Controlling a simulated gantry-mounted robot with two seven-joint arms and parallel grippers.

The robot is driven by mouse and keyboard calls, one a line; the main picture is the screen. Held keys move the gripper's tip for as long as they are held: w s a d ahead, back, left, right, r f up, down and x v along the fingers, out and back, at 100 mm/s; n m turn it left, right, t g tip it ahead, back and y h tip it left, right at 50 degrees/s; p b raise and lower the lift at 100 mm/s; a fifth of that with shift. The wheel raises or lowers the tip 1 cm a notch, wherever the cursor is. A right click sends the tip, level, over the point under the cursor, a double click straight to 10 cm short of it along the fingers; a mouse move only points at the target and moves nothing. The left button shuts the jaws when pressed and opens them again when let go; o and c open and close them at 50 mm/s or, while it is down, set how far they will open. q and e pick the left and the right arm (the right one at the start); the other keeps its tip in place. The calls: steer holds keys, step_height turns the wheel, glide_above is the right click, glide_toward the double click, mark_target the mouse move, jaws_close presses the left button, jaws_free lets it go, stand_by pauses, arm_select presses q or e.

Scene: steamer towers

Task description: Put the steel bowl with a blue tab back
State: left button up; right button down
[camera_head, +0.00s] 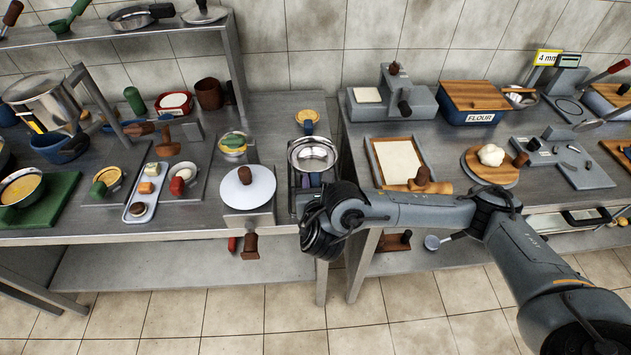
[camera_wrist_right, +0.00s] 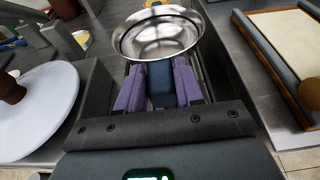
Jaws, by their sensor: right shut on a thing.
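The steel bowl (camera_head: 312,153) is a shiny round bowl near the right end of the left table. In the right wrist view the bowl (camera_wrist_right: 160,38) shows just beyond the fingers, with a blue tab (camera_wrist_right: 160,84) on its near side. My right gripper (camera_wrist_right: 159,88) has purple finger pads closed on the blue tab from both sides. In the head view the right gripper (camera_head: 312,180) is partly hidden by its own wrist. The bowl looks roughly level; I cannot tell whether it rests on the surface under it. My left gripper is not in view.
A white round disc with a brown knob (camera_head: 245,186) stands just left of the bowl. A small yellow-topped item (camera_head: 307,117) is behind it. A gap separates the two tables; a framed pale sheet (camera_head: 398,162) and a rolling pin (camera_head: 417,187) lie right of it.

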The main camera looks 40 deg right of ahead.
steer(key=shift+f+b, duration=0.3)
steer(key=c, duration=0.6)
jaws_free()
steer(key=shift+c, duration=0.2)
steer(key=shift+f, duration=0.1)
steer(key=shift+s+a+r+p, duration=0.2)
steer(key=shift+s+p, duration=0.05)
steer(key=shift+p, duration=0.05)
steer(key=p+v, duration=0.4)
steer(key=v, duration=0.6)
steer(key=shift+s+f, duration=0.1)
